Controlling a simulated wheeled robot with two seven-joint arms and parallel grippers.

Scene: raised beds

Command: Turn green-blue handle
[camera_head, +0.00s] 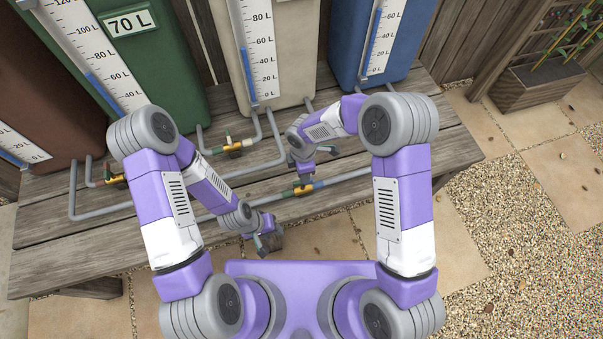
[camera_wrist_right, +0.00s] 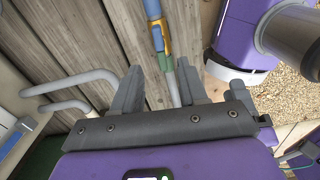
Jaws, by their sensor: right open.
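The valve with the green-blue handle (camera_head: 303,188) sits on a grey pipe near the table's front edge, with a brass-yellow body between blue and green bands. In the right wrist view its yellow, blue and green parts (camera_wrist_right: 160,42) show beyond my fingers. My right gripper (camera_wrist_right: 160,90) is open and empty, its two fingers apart and the pipe line running between them. In the head view my right gripper (camera_head: 302,170) is just above and behind this valve. My left gripper (camera_head: 268,242) hangs at the table's front edge, left of the valve; its jaw gap is unclear.
Another brass valve (camera_head: 235,147) is on a pipe behind, and one (camera_head: 117,181) is at the left. Green (camera_head: 170,70), cream (camera_head: 285,50) and blue (camera_head: 400,40) tanks stand at the back of the wooden table (camera_head: 455,150). The table's right end is clear.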

